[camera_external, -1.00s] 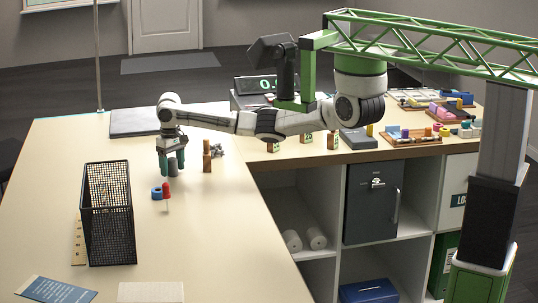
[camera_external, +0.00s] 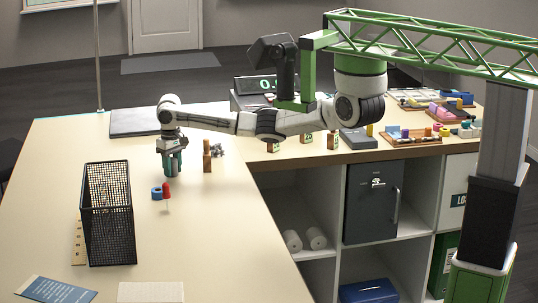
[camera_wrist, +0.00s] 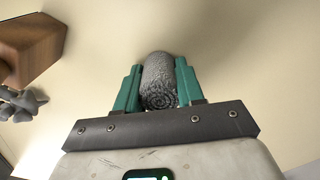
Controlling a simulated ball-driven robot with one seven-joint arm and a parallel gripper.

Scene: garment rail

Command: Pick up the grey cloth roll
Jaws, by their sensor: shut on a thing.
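The grey cloth roll (camera_wrist: 158,80) is a small fuzzy dark-grey cylinder with its spiral end facing the camera in the wrist view. My gripper (camera_wrist: 159,84) has its green fingers on both sides of the roll, shut on it. In the external view my gripper (camera_external: 172,167) points down at the cream table, left of a brown wooden block stack. The roll is hidden between the fingers there. I cannot tell whether the roll touches the table.
A brown wooden block stack (camera_external: 207,157) and small grey pieces (camera_external: 218,150) stand just right of my gripper. A blue ring (camera_external: 157,193) and a red object (camera_external: 166,190) lie nearer. A tall black mesh basket (camera_external: 108,215) stands front left.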

